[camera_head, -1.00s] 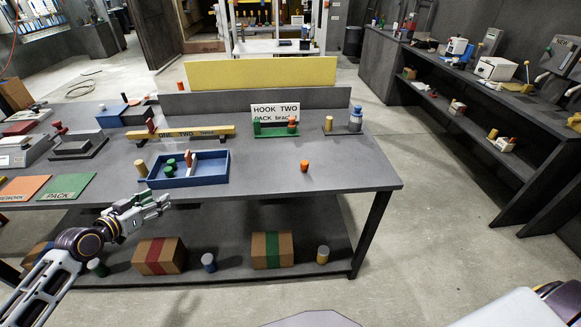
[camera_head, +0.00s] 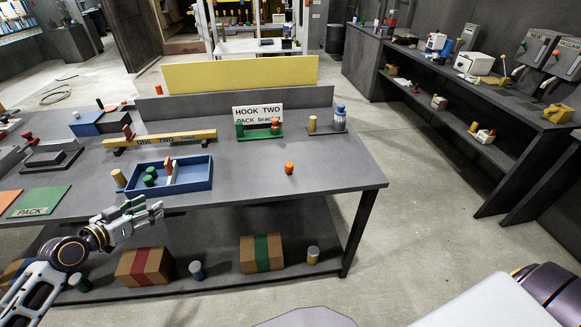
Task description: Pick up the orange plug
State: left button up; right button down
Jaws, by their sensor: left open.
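A small orange plug (camera_head: 289,168) stands alone on the dark grey bench (camera_head: 330,185), right of the blue tray and near the bench's right end. My left gripper (camera_head: 152,211) is open and empty in front of the bench's near edge. It is below and left of the plug and well apart from it. My right gripper is out of the picture; only a part of my right arm shows at the lower right.
A blue divided tray (camera_head: 205,184) holds green pieces and an orange-and-white piece. Behind are a yellow bar (camera_head: 160,139), a green stand (camera_head: 259,135) and a sign (camera_head: 258,113). Boxes (camera_head: 145,266) and cylinders fill the lower shelf. Bench space around the plug is clear.

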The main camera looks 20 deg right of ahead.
aim_at(289, 166)
jog(key=i+l, duration=0.55)
jog(key=l, duration=0.15)
jog(key=i+l, duration=0.55)
jog(key=l, duration=0.1)
